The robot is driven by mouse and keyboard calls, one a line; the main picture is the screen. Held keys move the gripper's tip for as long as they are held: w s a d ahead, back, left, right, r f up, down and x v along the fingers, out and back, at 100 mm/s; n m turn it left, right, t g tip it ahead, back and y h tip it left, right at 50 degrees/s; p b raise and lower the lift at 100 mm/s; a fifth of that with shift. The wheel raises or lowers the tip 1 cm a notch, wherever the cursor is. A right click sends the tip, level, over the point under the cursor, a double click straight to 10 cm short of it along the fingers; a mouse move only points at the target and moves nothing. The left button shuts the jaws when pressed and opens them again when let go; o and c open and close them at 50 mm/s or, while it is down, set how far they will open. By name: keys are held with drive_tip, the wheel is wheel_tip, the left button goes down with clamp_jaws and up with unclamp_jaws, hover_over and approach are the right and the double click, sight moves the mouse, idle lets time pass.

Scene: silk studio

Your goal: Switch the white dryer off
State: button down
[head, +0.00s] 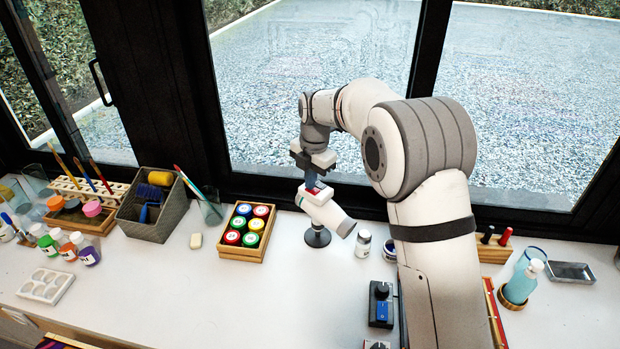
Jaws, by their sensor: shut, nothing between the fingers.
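The white dryer (328,213) sits tilted on a small stand with a round dark base (317,237), on the white worktop near the window. My gripper (312,186) is directly above the dryer's upper left end, with its blue-grey fingers shut and pointing down. The fingertips are at or very close to the dryer; I cannot tell whether they touch it. A small red patch shows by the fingertips. The dryer's switch and its position cannot be made out.
Left of the dryer is a wooden box of colored jars (246,230). A small white-lidded jar (363,243) stands close on its right. A black device with a blue part (381,304) lies in front. Clear worktop (300,300) lies in front of the stand.

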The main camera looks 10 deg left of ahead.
sight(316, 191)
drive_tip(key=shift+s+d+b, duration=0.35)
drive_tip(key=shift+s+d, duration=0.05)
drive_tip(key=shift+d, duration=0.3)
drive_tip(key=shift+r+p, duration=0.4)
drive_tip(key=shift+r, duration=0.2)
wheel_tip(316, 191, up, 13)
drive_tip(key=d, duration=0.1)
drive_tip(key=shift+s+d, duration=0.25)
drive_tip(key=shift+s, duration=0.1)
drive_tip(key=shift+f, duration=0.1)
drive_tip(key=shift+w+a, duration=0.4)
drive_tip(key=shift+a, duration=0.25)
